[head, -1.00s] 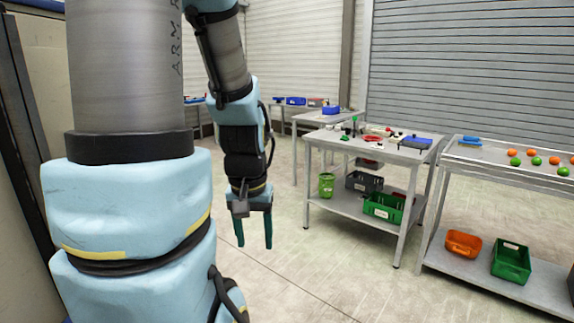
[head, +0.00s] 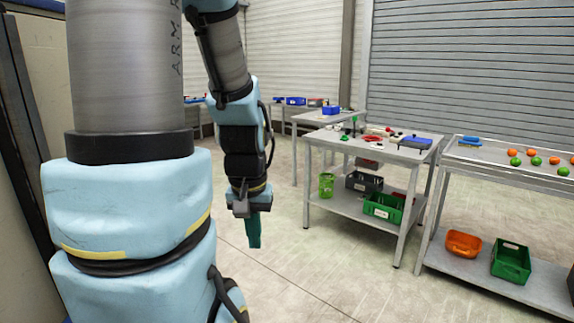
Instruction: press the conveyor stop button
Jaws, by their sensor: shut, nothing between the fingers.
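My gripper (head: 254,245) hangs pointing down over open floor in the head view, left of the middle table. Its green fingers are together and nothing shows between them. It is apart from every table. I cannot make out a conveyor stop button for certain in this view. The middle table (head: 345,142) carries several small items, among them green, red and black ones, too small to tell apart.
A steel table (head: 480,155) with orange and green balls stands at the right. An orange bin (head: 463,244) and a green crate (head: 511,261) sit on its lower shelf. More tables with blue bins (head: 331,112) stand behind. The floor between my arm and the middle table is clear.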

